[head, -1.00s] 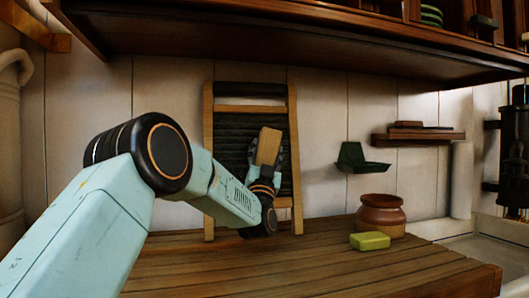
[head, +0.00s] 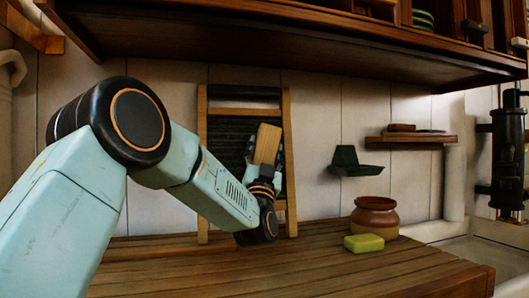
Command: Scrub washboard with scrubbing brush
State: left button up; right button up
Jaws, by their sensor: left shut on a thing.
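The washboard (head: 226,135) stands upright against the tiled wall at the back of the wooden counter. It has a light wooden frame and a dark ribbed panel. My left gripper (head: 266,163) is in front of the panel, shut on the scrubbing brush (head: 267,144), whose pale wooden back faces me. The brush is held upright at the right half of the panel. Its bristles are hidden, so I cannot tell whether they touch the ribs. My left arm covers the lower part of the washboard. My right gripper is not in view.
A yellow-green soap block (head: 364,243) and a brown crock (head: 376,217) sit on the slatted counter (head: 300,270) at right. A green wall holder (head: 352,163) and small shelf (head: 411,140) are on the wall. A cabinet (head: 290,40) overhangs above.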

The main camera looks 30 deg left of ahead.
aim_at(269, 141)
pick_arm(q)
jog(key=shift+s+d+r, duration=0.15)
jog(key=shift+s+d, duration=0.4)
jog(key=shift+s+d+r, duration=0.15)
jog(key=shift+s+d, duration=0.35)
jog(key=shift+w+a+f, duration=0.1)
